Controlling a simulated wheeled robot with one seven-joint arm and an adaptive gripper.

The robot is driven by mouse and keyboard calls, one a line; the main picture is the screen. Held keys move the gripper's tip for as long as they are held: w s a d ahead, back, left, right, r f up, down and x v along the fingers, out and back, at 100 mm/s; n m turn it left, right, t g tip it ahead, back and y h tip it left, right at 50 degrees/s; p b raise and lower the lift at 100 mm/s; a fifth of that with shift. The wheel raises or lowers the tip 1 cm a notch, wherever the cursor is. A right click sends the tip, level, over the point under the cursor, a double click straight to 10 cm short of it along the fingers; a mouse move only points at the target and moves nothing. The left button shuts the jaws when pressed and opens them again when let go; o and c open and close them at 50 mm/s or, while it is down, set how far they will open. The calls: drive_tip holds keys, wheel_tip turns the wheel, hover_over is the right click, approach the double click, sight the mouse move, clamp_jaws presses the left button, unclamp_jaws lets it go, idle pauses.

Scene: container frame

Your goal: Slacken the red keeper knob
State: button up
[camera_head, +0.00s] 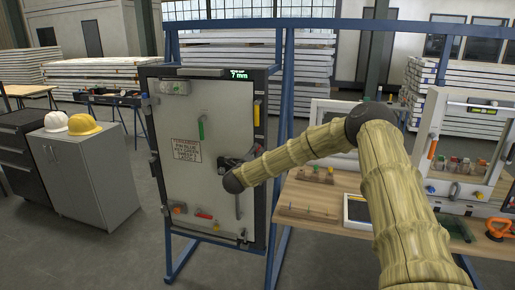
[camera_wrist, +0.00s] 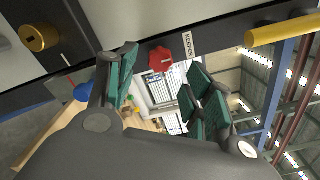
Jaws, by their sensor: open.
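The red keeper knob (camera_wrist: 160,60) is a small lobed knob on the dark frame edge in the wrist view, beside a white label reading KEEPER (camera_wrist: 187,43). My gripper (camera_wrist: 161,74) is open, with its green-padded fingers on either side of the knob's place in the picture. The knob shows in the gap near the fingertips; I cannot tell whether either finger touches it. In the head view my gripper (camera_head: 230,163) is at the right part of the grey door panel (camera_head: 180,120), partly hidden by my arm. I cannot make out the keeper knob there.
A brass knob (camera_wrist: 38,37), a blue knob (camera_wrist: 83,92) and a yellow bar (camera_wrist: 285,30) surround the fingers. A green handle (camera_head: 201,129) and a red handle (camera_head: 204,215) are on the panel. A wooden workbench (camera_head: 330,190) stands right of the panel.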

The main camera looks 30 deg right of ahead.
sight(257, 150)
drive_tip(key=shift+p+x, duration=0.65)
drive_tip(key=shift+x, duration=1.75)
drive_tip(key=c, duration=1)
